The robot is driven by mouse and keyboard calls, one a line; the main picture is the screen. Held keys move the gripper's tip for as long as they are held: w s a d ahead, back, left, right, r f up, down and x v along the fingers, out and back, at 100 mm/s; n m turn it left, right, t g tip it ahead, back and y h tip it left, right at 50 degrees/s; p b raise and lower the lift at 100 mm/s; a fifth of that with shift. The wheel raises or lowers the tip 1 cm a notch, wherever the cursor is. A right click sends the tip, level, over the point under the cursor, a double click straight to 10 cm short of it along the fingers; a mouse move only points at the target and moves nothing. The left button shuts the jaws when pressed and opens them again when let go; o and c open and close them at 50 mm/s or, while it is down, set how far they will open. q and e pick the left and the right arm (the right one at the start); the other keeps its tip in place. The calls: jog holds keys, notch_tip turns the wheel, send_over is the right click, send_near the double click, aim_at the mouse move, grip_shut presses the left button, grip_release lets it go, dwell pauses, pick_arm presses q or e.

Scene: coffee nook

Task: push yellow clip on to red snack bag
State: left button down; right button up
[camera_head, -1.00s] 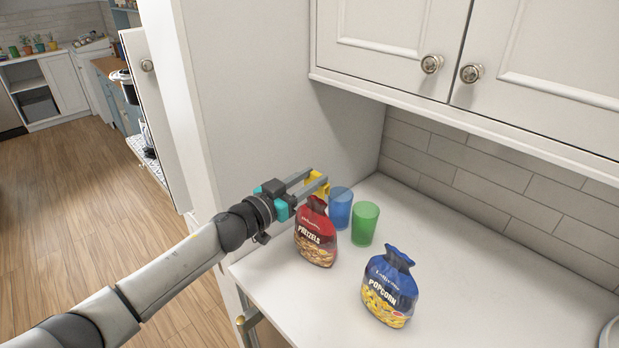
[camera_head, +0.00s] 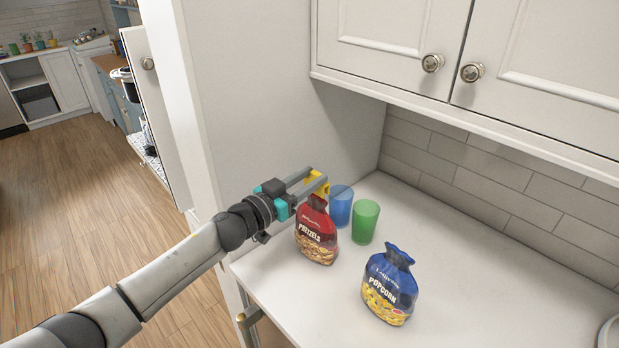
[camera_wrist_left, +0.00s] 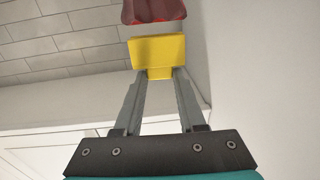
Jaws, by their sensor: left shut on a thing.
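My left gripper (camera_head: 318,183) is shut on the yellow clip (camera_head: 317,183) beside the top of the red snack bag. The clip also shows between the fingertips in the left wrist view (camera_wrist_left: 158,52). The red pretzels bag (camera_head: 316,232) stands upright on the counter, its gathered top just below the gripper. In the left wrist view the bag's top (camera_wrist_left: 153,10) is just beyond the clip, with a small gap seeming to lie between them. My right gripper is not in view.
A blue cup (camera_head: 341,206) and a green cup (camera_head: 365,221) stand right behind the red bag. A blue popcorn bag (camera_head: 390,285) stands nearer the front. A white side wall (camera_head: 270,110) rises behind the gripper.

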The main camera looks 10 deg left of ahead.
pick_arm(q)
jog(key=shift+f, duration=0.2)
jog(key=shift+f+b, duration=0.9)
jog(key=shift+f, duration=0.55)
dwell(1.3)
jog(key=shift+c, duration=2.1)
grip_release()
jog(key=v, duration=1.5)
jog(key=shift+s+b, duration=0.15)
jog(key=shift+b, duration=0.2)
